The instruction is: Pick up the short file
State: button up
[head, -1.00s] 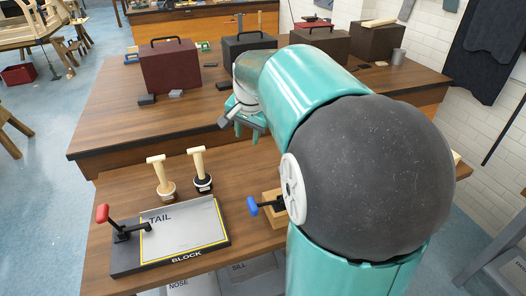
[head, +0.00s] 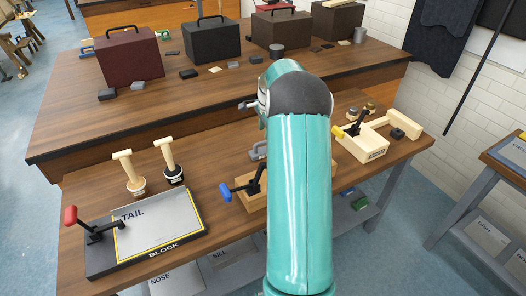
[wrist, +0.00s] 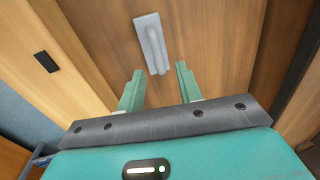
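A light grey, short, flat tool with a raised grip along it, which looks like the short file (wrist: 150,38), lies on a brown wooden surface in the wrist view. My gripper (wrist: 159,69) is open, with its two green fingers spread on either side of the tool's near end. Nothing is clearly held, and whether the fingers touch it cannot be told. In the head view, a grey tool that may be the same one (head: 258,151) shows on the front bench beside my arm, partly hidden. My arm hides the fingers there.
A blue-handled clamp (head: 226,192) stands near my arm. A block fixture (head: 165,228) with a red-handled clamp (head: 71,216) and two upright wooden-handled tools (head: 126,168) are at left. A wooden fixture (head: 366,147) stands at right. Tool cases (head: 130,61) line the rear bench.

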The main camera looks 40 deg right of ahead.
aim_at(265, 141)
jog(key=f, duration=0.5)
jog(key=w+f, duration=0.1)
jog(key=f, duration=0.1)
jog(key=shift+d+f, duration=0.35)
jog(key=shift+d, duration=0.05)
grip_shut()
